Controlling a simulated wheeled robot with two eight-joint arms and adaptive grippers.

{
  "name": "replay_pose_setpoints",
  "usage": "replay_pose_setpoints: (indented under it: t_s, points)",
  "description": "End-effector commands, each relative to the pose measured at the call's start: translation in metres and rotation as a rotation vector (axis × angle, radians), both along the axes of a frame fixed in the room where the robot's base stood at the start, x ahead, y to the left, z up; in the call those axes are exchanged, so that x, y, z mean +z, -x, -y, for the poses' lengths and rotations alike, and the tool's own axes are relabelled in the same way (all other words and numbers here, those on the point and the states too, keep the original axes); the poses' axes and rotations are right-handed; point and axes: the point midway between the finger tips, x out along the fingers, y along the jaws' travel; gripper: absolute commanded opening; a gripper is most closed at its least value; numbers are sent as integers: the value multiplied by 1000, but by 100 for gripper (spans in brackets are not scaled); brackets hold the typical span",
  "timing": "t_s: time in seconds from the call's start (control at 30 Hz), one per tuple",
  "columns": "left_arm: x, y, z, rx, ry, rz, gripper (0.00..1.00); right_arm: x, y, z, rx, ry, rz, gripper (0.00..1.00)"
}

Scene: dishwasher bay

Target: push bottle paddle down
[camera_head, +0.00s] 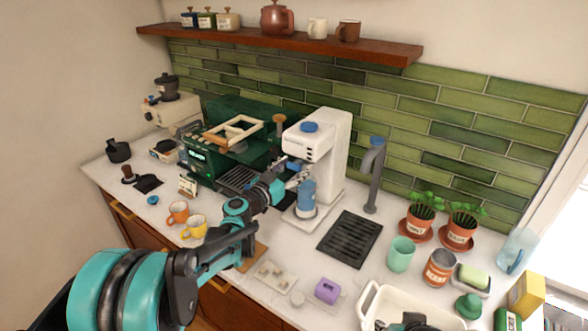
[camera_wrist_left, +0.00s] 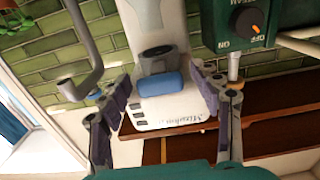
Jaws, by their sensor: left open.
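In the left wrist view the machine appears upside down. There a blue rounded piece (camera_wrist_left: 160,85), likely the paddle, shows beside a grey nozzle (camera_wrist_left: 158,56). My left gripper (camera_wrist_left: 163,103) is open, its fingers on either side of the blue piece. I cannot tell whether they touch it.
A green coffee machine (camera_head: 245,135) stands left of the white machine. A grey tap (camera_head: 374,175) and a black drain grate (camera_head: 349,238) lie to the right. Orange and yellow cups (camera_head: 194,227) stand near the left arm. A white basin (camera_head: 372,294) is at the front right.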

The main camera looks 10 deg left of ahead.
Motion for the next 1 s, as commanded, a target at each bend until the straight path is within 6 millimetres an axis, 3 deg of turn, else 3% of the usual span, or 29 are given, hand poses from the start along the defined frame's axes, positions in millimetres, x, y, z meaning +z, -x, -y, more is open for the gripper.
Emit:
replay_pose_setpoints:
  t_s: [0.27, 0.5, 0.67, 0.9, 1.0]
  points:
    - [0, -2, 1, 0, 0, 0, 64, 0, 0, 0, 0, 0, 0, 40]
    - [0, -2, 1, 0, 0, 0, 0, 0, 0, 0, 0, 0, 0, 40]
    - [-3, -2, 1, 0, 0, 0, 0, -3, 0, 0, 0, 0, 0, 40]
    - [-40, -2, 1, 0, 0, 0, 0, -28, 0, 0, 0, 0, 0, 40]
    - [-47, -2, 1, 0, 0, 0, 0, -31, 0, 0, 0, 0, 0, 40]
